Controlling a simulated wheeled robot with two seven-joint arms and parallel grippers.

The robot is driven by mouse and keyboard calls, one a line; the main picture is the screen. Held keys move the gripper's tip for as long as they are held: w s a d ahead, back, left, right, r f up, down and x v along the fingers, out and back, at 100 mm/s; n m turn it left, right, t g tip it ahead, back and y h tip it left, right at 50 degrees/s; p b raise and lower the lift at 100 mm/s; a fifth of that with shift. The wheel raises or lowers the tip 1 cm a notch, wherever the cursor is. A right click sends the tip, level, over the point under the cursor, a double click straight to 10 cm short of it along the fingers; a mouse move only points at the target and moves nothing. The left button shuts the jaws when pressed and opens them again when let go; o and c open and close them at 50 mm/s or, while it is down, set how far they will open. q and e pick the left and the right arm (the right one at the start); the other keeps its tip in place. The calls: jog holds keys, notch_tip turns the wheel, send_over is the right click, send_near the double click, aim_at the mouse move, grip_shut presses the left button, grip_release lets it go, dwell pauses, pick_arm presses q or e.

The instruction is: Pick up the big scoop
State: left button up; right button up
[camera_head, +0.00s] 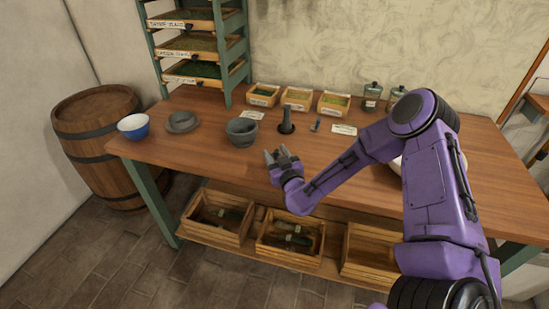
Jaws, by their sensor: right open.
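My right gripper (277,155) is open and empty, just above the front part of the wooden table (215,155). It is in front of and to the right of the grey mortar (242,131). A dark upright object with a round base (287,121) stands behind the gripper. A small grey object (315,125) lies to its right. I cannot tell whether either is the big scoop. Dark tools lie in the crates below the table, too small to make out. My left gripper is not in view.
A blue and white bowl (134,126) and a grey dish (181,122) stand at the left. Small labelled boxes (297,98) and glass jars (372,96) line the back. A white dish (397,166) is partly hidden by my right arm. Crates (215,217) sit below.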

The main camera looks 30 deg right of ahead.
jog(key=shift+x, duration=0.95)
jog(key=shift+s+r, duration=0.15)
grip_shut()
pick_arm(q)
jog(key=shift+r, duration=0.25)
